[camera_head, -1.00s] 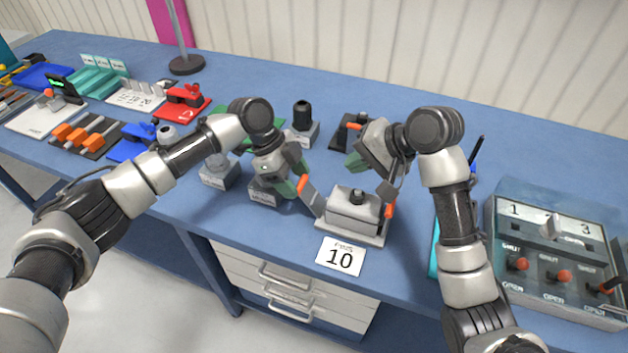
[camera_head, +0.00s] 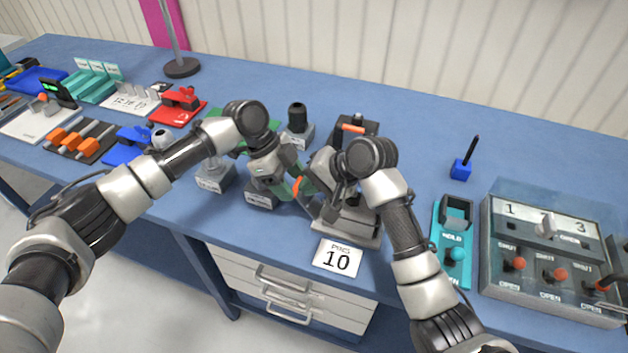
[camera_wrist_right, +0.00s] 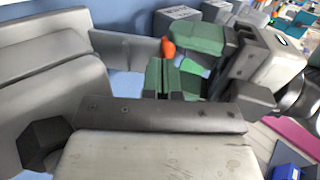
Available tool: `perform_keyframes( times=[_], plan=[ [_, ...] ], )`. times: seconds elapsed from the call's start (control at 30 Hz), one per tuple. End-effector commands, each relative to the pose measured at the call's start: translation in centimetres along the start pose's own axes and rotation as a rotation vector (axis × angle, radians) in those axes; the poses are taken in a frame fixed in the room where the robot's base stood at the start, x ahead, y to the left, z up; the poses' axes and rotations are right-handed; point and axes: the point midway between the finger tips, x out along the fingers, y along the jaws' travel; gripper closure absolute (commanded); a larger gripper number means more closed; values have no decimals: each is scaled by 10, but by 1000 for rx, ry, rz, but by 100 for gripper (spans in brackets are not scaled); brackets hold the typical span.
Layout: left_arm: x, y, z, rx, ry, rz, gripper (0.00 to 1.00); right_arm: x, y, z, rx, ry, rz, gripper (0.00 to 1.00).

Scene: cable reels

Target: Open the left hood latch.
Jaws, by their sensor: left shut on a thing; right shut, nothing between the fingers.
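The grey hood unit (camera_head: 345,218) sits on the bench behind the card marked 10. Its left latch, a grey lever with an orange end (camera_head: 297,187), sticks out from the hood's left side. The lever (camera_wrist_right: 128,48) and its orange tip (camera_wrist_right: 168,48) also show in the right wrist view. My left gripper (camera_head: 290,187) is shut on the orange end. Its green fingers (camera_wrist_right: 200,38) reach the tip from the right in the wrist view. My right gripper (camera_wrist_right: 176,78) is shut and empty, close to the left gripper and latch. My right arm hides much of the hood and its right side.
The card marked 10 (camera_head: 338,257) lies at the bench's front edge. Grey blocks (camera_head: 262,195) stand left of the hood. A teal holder (camera_head: 453,240) and a switch panel (camera_head: 550,255) are to the right. An orange-handled device (camera_head: 352,130) stands behind.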

Motion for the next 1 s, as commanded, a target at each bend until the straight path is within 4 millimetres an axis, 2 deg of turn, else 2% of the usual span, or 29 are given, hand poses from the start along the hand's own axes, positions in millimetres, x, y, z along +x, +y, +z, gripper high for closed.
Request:
perform_keyframes(
  times=[0.03,0.17,0.37,0.57,0.6,0.77,1.0],
  plan=[
    [5,3,3,-3,-6,13,86,0,0,0,0,0,0,100],
    [5,3,3,-3,-6,13,86,0,0,0,0,0,1,100],
    [6,3,2,-2,-5,13,86,13,-6,0,-1,0,57,100],
    [5,3,-2,4,2,14,85,14,-5,0,0,1,59,100],
    [5,3,-2,5,3,14,41,14,-5,0,1,1,58,100],
    [3,2,-2,4,3,10,17,14,-5,0,0,0,59,100],
    [1,1,-1,1,1,4,17,13,-6,0,0,0,59,100]
  ],
)
